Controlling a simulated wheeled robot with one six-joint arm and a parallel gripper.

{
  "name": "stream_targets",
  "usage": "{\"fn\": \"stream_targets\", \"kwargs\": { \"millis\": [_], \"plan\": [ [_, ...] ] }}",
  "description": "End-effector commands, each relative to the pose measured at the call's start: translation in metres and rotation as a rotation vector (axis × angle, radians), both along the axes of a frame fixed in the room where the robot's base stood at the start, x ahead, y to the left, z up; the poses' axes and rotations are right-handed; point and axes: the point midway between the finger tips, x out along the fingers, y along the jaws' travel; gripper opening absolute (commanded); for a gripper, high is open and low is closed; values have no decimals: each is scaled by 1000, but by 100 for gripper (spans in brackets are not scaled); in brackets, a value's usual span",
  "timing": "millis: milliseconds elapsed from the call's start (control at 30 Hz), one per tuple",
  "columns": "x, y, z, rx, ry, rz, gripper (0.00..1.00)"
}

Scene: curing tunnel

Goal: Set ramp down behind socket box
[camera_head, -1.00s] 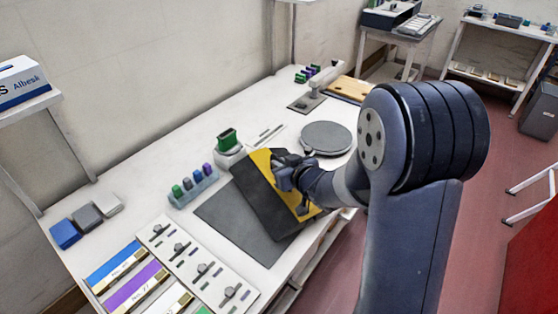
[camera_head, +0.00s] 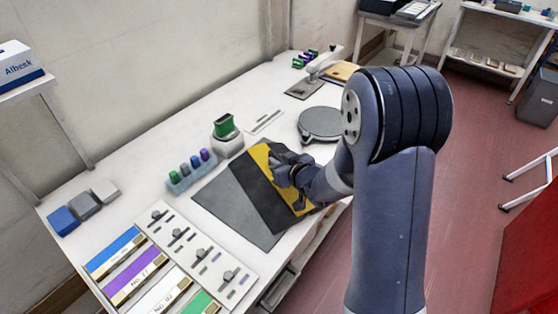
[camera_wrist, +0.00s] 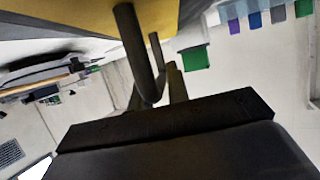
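I cannot tell whether the ramp touches the mat. A pale holder with a green block (camera_head: 226,142) and a light blue rack with coloured pieces (camera_head: 180,186) stand behind it; which is the socket box is unclear.
A round grey disc (camera_head: 320,124) lies right of the ramp. Labelled coloured strips (camera_head: 135,280) and a white panel with switches (camera_head: 205,255) are at front left. Blue, grey and white blocks (camera_head: 85,205) sit at the left edge. White table is bare behind the rack.

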Motion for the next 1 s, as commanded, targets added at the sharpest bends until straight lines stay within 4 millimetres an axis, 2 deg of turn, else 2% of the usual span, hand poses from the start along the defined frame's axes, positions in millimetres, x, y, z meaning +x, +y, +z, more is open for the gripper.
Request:
{"fn": "stream_targets", "kwargs": {
  "millis": [33,200,567,667,1000],
  "plan": [
    [0,0,0,0,0,0,21],
    [0,0,0,0,0,0,33],
    [-2,-2,5,0,0,-1,33],
    [-12,-8,9,1,-1,-2,33],
    [-63,-37,34,0,-3,-3,33]
  ]
}}
